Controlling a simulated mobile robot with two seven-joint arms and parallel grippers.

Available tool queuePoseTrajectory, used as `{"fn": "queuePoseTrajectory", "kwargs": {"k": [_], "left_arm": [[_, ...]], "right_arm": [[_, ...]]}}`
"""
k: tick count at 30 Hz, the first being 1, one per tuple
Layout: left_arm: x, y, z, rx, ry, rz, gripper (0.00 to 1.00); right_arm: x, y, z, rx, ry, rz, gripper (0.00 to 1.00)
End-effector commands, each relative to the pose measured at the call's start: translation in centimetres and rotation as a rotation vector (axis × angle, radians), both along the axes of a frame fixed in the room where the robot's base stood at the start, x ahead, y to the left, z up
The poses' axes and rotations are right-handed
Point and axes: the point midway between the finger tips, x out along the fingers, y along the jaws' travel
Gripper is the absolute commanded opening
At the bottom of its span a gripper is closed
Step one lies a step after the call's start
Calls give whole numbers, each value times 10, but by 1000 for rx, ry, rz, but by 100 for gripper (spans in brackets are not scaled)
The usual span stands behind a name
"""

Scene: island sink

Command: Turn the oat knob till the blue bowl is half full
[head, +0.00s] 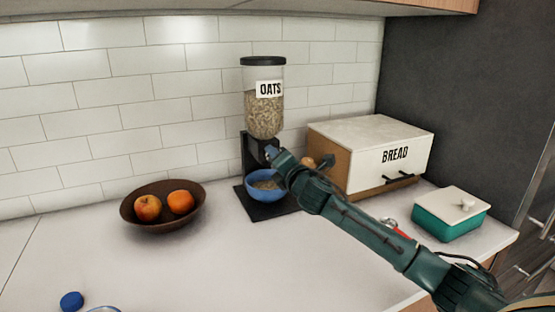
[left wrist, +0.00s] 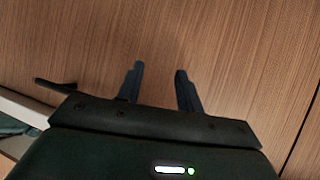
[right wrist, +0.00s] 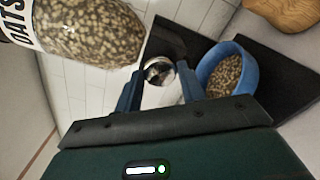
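The oats dispenser (head: 264,100) stands against the tiled wall, its clear jar partly filled with oats; the jar also shows in the right wrist view (right wrist: 95,30). The blue bowl (head: 262,193) sits upright on the black base below it. In the right wrist view the bowl (right wrist: 206,66) holds some oats, their surface below the rim. The round metal knob (right wrist: 158,71) lies between the fingertips of my right gripper (right wrist: 159,82), which are apart on either side of it; contact is unclear. My left gripper (left wrist: 160,85) is open and empty before a wooden panel.
A brown bowl (head: 135,216) with orange fruit stands left of the dispenser. A bread box (head: 350,150) and a teal container (head: 447,222) stand to the right. A blue cap (head: 71,301) is at the front left. The front middle counter is clear.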

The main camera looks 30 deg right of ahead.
Motion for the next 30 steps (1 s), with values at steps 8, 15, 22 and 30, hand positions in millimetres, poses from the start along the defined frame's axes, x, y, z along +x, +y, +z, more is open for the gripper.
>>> {"fn": "queuePoseTrajectory", "kwargs": {"k": [8,15,22,30], "left_arm": [[0,0,0,0,0,1,36],[0,0,0,-1,0,2,36],[1,-1,-2,-7,1,5,36],[1,-2,-6,-20,-1,9,36]], "right_arm": [[0,0,0,-1,0,0,59],[-2,0,0,-1,-1,1,59],[-27,2,-1,-4,1,2,59],[-83,5,-3,-4,3,2,59]]}}
